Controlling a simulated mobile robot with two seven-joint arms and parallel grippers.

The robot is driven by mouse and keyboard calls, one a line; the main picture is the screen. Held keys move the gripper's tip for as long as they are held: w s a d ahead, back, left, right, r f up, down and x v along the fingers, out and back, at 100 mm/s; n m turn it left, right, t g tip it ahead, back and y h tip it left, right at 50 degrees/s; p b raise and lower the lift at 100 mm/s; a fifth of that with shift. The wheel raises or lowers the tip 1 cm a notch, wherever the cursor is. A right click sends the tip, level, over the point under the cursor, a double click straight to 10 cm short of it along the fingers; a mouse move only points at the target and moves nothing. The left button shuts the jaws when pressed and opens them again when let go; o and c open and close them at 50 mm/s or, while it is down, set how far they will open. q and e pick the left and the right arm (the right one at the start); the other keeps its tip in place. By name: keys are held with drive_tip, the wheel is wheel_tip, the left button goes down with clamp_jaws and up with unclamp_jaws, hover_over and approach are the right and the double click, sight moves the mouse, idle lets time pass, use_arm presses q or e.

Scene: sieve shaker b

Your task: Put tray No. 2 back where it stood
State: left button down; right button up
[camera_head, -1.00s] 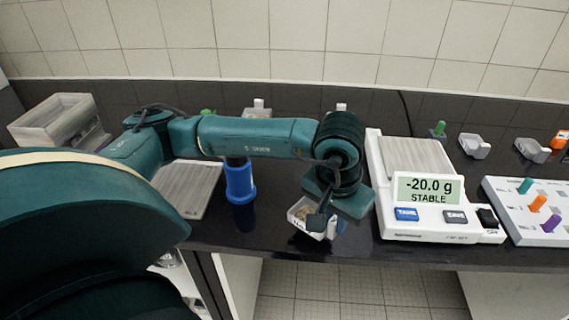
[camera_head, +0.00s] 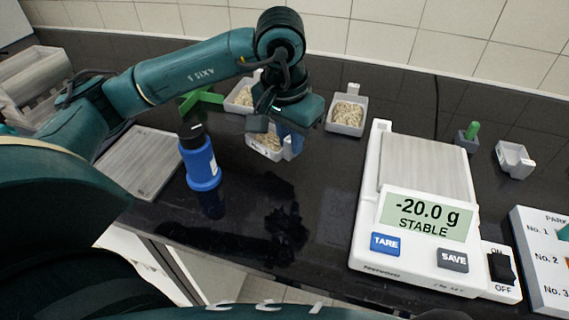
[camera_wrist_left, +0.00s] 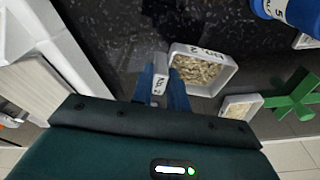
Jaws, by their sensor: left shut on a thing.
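My left gripper (camera_head: 284,135) is shut on a small white tray (camera_head: 262,150) of pale grains, at the middle of the dark bench. In the left wrist view the blue fingers (camera_wrist_left: 168,88) pinch the tray's tab, and the tray (camera_wrist_left: 212,88) looks level; its label is hard to read. In the head view the gripper hides part of the tray, and I cannot tell whether it touches the bench. A second grain tray (camera_head: 240,98) stands behind to its left and a third (camera_head: 347,113) behind to its right. My right gripper is not in view.
A blue bottle (camera_head: 200,165) stands left of the held tray, and a green cross-shaped piece (camera_head: 197,99) is behind the bottle. A gap shows between the two rear trays. The bench front is clear.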

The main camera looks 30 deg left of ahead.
use_arm(q)
wheel_tip(320, 180, down, 3)
drive_tip(key=shift+r, duration=0.15)
wheel_tip(320, 180, down, 3)
drive_tip(key=shift+f, duration=0.2)
drive_tip(key=shift+f, duration=0.15)
drive_tip(key=c, duration=1.4)
unclamp_jaws()
drive_tip(key=shift+o, duration=0.2)
